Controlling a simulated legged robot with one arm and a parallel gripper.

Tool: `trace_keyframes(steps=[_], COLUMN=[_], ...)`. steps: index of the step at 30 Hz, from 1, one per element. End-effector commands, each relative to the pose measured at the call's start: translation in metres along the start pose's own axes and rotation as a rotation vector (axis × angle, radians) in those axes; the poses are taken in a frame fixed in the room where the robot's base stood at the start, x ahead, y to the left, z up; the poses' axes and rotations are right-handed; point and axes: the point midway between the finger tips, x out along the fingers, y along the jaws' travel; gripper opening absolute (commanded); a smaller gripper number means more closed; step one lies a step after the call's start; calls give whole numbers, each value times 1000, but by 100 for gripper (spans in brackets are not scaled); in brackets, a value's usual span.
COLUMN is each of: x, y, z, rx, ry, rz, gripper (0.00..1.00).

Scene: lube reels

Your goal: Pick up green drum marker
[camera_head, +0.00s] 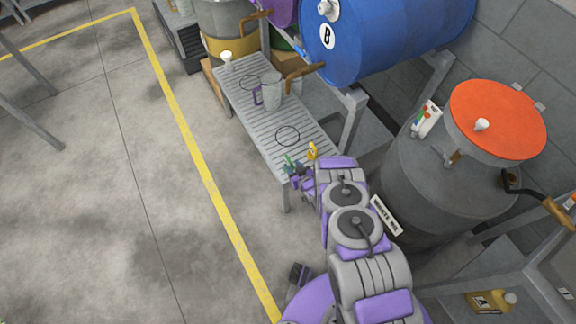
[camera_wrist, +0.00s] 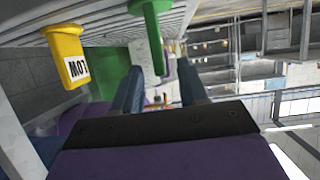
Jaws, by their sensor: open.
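The green drum marker (camera_head: 290,163) stands at the near end of the slatted metal rack in the head view. In the wrist view the green marker (camera_wrist: 153,35) has a wide flat head and a narrow stem. Its stem lies between the tips of my gripper (camera_wrist: 160,75), seen along the line of view; I cannot tell whether they touch. My gripper (camera_head: 301,182) is open, at the rack's near end in the head view, close to the marker. A yellow marker (camera_head: 312,151) stands just right of the green one; in the wrist view this yellow marker (camera_wrist: 66,55) bears dark lettering.
The slatted rack (camera_head: 262,110) holds a clear jug (camera_head: 271,84) with a purple handle and a white-topped item (camera_head: 226,60). A blue drum (camera_head: 385,40) lies above right. A grey drum (camera_head: 430,185) with an orange top stands at right.

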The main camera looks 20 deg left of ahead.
Motion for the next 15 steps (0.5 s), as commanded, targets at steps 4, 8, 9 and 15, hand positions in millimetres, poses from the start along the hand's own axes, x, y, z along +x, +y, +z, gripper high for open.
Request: trace_keyframes(steps=[4,8,9,15], x=[19,38,43,51], y=[-1,-2,-2,-2], z=[-1,0,-1,-3], rx=[-4,-5,-6,-3], ry=[3,-2,-2,-2], rz=[0,1,0,1], gripper=[43,43,43,43])
